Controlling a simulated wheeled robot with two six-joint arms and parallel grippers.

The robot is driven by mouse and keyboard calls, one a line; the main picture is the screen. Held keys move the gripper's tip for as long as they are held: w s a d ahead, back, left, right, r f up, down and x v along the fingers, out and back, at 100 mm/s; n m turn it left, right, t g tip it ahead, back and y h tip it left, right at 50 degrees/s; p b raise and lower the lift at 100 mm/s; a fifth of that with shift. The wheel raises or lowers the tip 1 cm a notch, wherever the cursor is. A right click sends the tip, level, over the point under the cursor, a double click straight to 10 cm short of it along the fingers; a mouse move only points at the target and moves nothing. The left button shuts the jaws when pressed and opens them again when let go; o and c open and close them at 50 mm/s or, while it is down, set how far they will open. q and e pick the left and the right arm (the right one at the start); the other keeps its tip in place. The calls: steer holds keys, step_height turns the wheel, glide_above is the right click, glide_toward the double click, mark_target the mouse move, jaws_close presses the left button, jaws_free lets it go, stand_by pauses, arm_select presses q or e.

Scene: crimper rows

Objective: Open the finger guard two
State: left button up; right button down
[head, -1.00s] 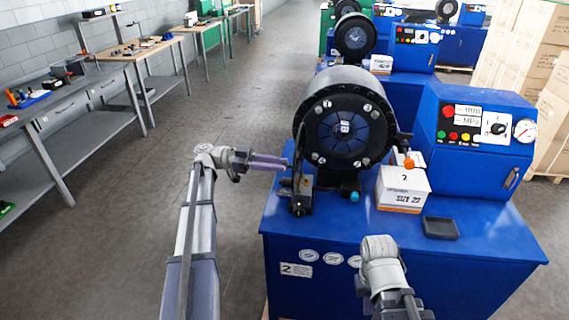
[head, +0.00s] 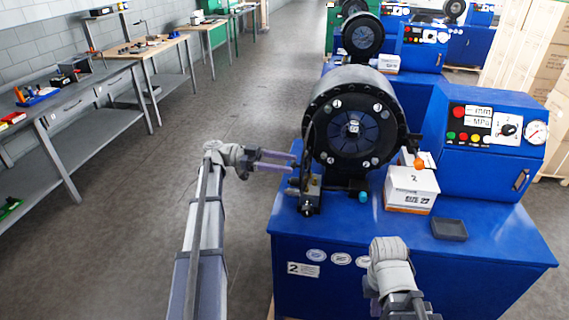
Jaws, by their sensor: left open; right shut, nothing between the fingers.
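The crimper marked 2 has a round black head (head: 354,125) on a blue cabinet (head: 400,270). Its finger guard (head: 308,150) looks like a thin dark plate, seen nearly edge-on at the left side of the head, above a dark bracket (head: 311,192). How far it is swung is hard to tell. My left gripper (head: 291,162) is open, its two purple-grey fingers pointing right, with the tips close to the left of the guard and bracket. Contact cannot be told. My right arm (head: 390,265) is in front of the cabinet; its fingers do not show.
A white carton (head: 411,188) and a black tray (head: 449,229) sit on the cabinet top. The blue control box (head: 490,145) stands at the right. More crimpers stand behind. Workbenches (head: 95,100) line the left wall, with clear floor (head: 235,100) between.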

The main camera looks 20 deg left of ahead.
steer(key=shift+r, duration=0.1)
step_height(320, 180, up, 10)
steer(key=p, duration=1)
